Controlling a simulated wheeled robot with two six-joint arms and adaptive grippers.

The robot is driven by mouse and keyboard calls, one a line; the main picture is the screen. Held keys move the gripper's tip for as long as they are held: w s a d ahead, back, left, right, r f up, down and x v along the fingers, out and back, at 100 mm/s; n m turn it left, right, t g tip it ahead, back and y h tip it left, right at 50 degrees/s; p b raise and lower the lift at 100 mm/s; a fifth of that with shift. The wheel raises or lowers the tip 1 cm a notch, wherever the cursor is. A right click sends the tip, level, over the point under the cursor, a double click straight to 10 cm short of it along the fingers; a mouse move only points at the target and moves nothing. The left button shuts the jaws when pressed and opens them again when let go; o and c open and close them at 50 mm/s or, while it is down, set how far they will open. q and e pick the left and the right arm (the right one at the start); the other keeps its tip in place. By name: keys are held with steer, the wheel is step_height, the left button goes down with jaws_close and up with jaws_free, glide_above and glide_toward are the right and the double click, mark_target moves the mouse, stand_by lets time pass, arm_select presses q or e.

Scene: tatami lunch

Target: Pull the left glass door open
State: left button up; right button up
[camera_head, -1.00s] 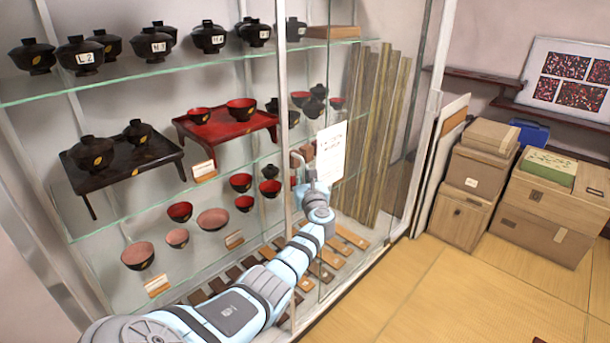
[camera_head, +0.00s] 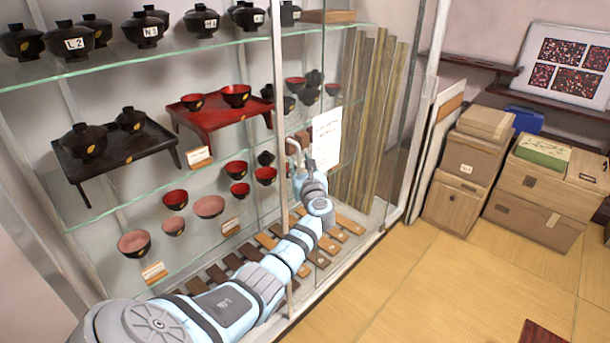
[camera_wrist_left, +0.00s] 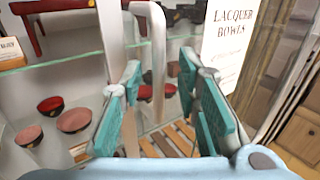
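The glass cabinet has a pale vertical door frame (camera_head: 279,110) near mid-picture, the edge of the left glass door, which looks closed. A curved metal handle (camera_head: 294,146) stands out beside this frame; it is large in the left wrist view (camera_wrist_left: 158,62). My left gripper (camera_head: 304,166) is at the handle. In the wrist view its teal-padded fingers (camera_wrist_left: 162,95) are spread, with the lower part of the handle showing between them and a gap on either side. Whether a finger touches it is hard to tell. My right gripper is not in view.
Behind the glass, shelves hold black lidded bowls (camera_head: 77,38), red bowls (camera_head: 236,94) and small trays. A paper sign (camera_head: 327,137) hangs right of the handle. Wooden boxes (camera_head: 466,165) stand at the right. The tatami floor (camera_head: 400,285) in front is mostly clear.

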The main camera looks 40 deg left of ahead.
arm_select(q)
steer(key=v, duration=1)
